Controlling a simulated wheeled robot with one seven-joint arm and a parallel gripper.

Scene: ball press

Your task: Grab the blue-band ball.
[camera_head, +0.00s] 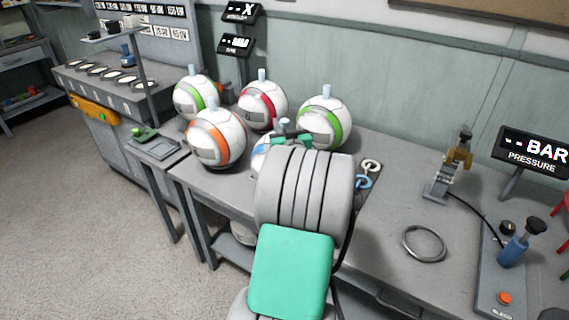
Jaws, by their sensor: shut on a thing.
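The blue-band ball (262,158) is a white ball with a blue stripe on the grey bench, mostly hidden behind my arm. My gripper (288,137) is at the top of this ball and shut on it; its fingertips are partly hidden, so the exact grip point is unclear. The ball appears to be at bench height; I cannot tell whether it touches the bench.
An orange-band ball (216,138) stands close at the left. A red-band ball (263,104) and two green-band balls (196,95) (325,123) stand around behind. A metal ring (424,243), a clamp stand (449,170) and a blue pump (515,250) are on the right.

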